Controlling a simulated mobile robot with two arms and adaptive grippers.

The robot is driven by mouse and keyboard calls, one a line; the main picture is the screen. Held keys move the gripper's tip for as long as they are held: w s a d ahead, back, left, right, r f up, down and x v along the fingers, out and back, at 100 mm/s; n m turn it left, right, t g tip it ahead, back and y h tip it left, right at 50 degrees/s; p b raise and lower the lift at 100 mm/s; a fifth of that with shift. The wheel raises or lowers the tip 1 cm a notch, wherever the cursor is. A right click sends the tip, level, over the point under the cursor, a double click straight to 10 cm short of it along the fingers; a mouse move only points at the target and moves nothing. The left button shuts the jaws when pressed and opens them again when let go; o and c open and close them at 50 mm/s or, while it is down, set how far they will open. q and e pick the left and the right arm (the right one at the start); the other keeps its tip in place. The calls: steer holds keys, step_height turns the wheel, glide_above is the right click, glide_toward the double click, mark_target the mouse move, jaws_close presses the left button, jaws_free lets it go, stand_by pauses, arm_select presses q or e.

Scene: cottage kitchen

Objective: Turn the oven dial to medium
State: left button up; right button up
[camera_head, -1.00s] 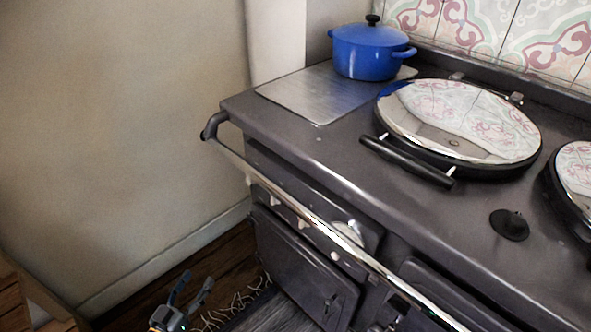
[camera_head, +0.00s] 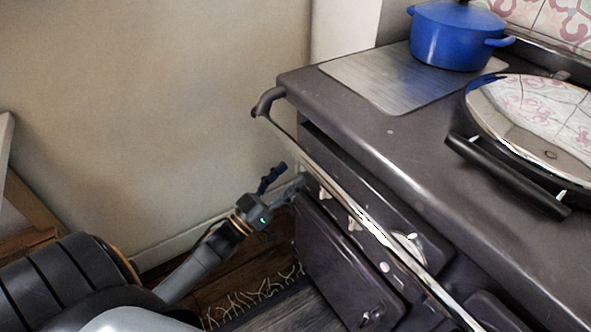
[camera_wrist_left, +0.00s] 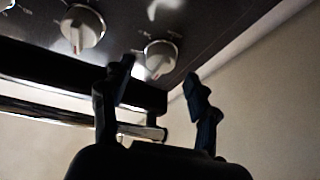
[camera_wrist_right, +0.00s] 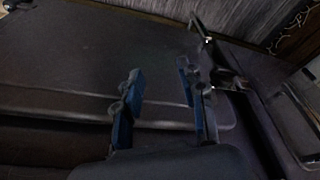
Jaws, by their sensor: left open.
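The range cooker's front panel carries light dials. In the left wrist view, one dial (camera_wrist_left: 160,58) lies beyond the gap between my left fingers, and another dial (camera_wrist_left: 82,28) is to its left. In the head view, a dial (camera_head: 355,221) shows partly behind the chrome rail. My left gripper (camera_head: 282,182) is open and empty at the panel's left end; it shows in the left wrist view (camera_wrist_left: 160,85). I cannot tell whether it touches the nearest dial. My right gripper (camera_wrist_right: 162,95) is open in front of a dark cooker door (camera_wrist_right: 70,60). Dial markings are too small to read.
A chrome rail (camera_head: 340,195) runs along the cooker's front edge, above the dials. A blue pot (camera_head: 455,38) and a round chrome lid (camera_head: 545,115) are on top. The wall is close left of the cooker. A fringed rug (camera_head: 250,303) lies below.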

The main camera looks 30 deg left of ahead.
arm_select(q)
steer(key=shift+x, duration=1.5)
steer(key=shift+c, duration=0.5)
steer(key=c, duration=1.1)
steer(key=shift+o, duration=0.2)
